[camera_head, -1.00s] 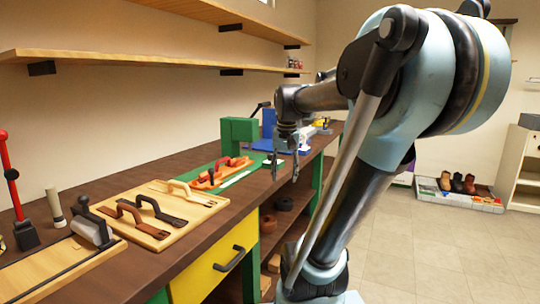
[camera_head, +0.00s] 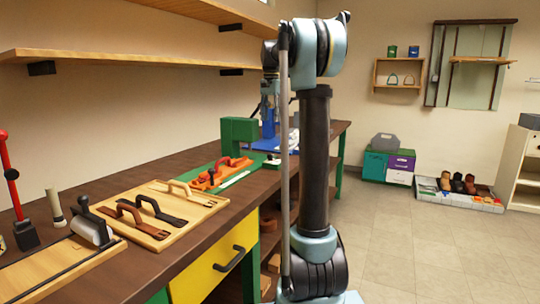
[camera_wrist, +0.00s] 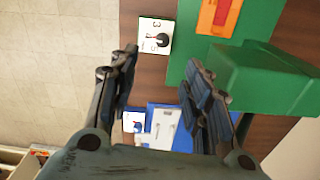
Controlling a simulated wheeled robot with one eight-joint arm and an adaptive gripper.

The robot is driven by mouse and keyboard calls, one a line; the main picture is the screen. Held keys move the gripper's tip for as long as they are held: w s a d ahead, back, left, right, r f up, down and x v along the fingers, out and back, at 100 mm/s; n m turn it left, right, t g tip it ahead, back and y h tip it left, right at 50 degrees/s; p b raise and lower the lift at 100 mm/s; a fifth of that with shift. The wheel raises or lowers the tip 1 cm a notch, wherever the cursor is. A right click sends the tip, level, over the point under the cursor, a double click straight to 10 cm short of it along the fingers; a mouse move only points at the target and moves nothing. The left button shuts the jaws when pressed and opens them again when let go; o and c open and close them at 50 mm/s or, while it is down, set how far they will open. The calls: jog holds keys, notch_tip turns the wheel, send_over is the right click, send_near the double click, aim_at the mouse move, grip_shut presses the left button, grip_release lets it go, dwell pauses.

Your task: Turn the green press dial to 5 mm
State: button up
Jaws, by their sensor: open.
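The green press (camera_head: 238,132) stands on the bench and shows large at the right of the wrist view (camera_wrist: 255,75). Beside it in the wrist view is a small white plate (camera_wrist: 146,25) with black figures, one looking like a 3, and a dark dial knob (camera_wrist: 160,39). The knob's exact setting is too small to read. My gripper (camera_wrist: 161,58) is open and empty, its fingers spread below the plate in the picture and apart from it. In the head view my gripper (camera_head: 268,104) is above the bench near the press, partly behind my arm.
An orange piece (camera_wrist: 219,17) lies on the green base by the press. A blue item (camera_wrist: 166,112) shows between my fingers, lower down. Boards with strap handles (camera_head: 165,208) lie nearer on the bench. Shelves (camera_head: 130,61) run along the wall above.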

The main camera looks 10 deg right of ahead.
jog(key=w, duration=0.1)
send_near(270, 157)
jog(key=f, duration=0.2)
jog(key=w+f, duration=0.1)
jog(key=f, duration=0.5)
jog(key=shift+w+d, duration=0.2)
jog(key=shift+w, duration=0.05)
grip_shut()
